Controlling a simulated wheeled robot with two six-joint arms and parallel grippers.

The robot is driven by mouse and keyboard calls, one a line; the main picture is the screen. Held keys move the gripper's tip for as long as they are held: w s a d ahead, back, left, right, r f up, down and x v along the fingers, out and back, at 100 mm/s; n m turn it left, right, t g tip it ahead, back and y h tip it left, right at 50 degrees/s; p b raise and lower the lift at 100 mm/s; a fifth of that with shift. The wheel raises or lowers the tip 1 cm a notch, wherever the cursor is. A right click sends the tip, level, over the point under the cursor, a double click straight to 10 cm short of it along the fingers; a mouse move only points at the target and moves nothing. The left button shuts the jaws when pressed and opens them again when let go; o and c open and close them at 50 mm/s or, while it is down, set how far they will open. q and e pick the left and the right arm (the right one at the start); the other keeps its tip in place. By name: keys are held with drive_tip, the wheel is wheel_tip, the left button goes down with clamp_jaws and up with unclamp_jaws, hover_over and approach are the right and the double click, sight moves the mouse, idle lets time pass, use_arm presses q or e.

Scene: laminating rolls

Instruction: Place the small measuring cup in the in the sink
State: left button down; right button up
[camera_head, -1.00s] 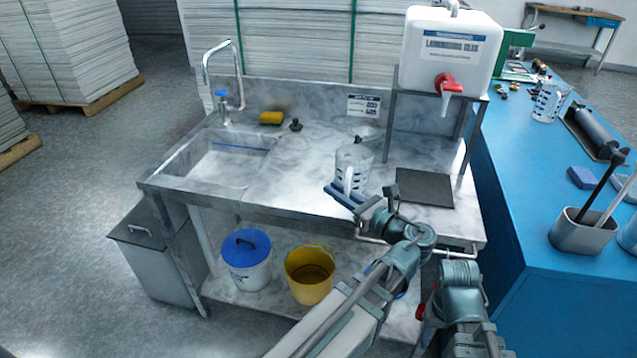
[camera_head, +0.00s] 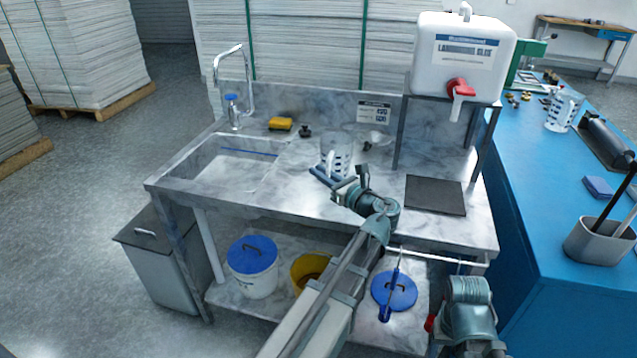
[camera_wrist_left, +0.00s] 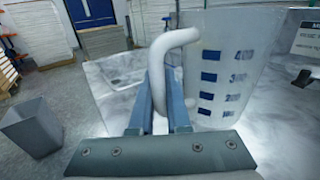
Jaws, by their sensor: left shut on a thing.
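A clear measuring cup (camera_head: 342,150) with blue marks and a pale handle is over the marble counter, right of the sink. My left gripper (camera_head: 323,177) is shut on the cup's handle (camera_wrist_left: 176,45), which stands between the fingers (camera_wrist_left: 166,100) in the left wrist view. The cup looks upright; I cannot tell whether its base touches the counter. The sink (camera_head: 232,168) is a pale, empty-looking basin at the counter's left end. A second clear cup (camera_head: 563,110) stands on the blue table.
A tap (camera_head: 246,85), yellow sponge (camera_head: 281,124) and dark stopper (camera_head: 305,131) are along the counter's back. A funnel (camera_head: 375,138) lies right of the held cup. Counter between cup and sink is clear.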

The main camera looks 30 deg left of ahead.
use_arm(q)
drive_tip(key=shift+w+a, duration=0.4)
drive_tip(key=shift+a, duration=0.2)
drive_tip(key=shift+f+b, duration=1.8)
drive_tip(key=shift+f, duration=0.15)
drive_tip(key=c, duration=0.9)
unclamp_jaws()
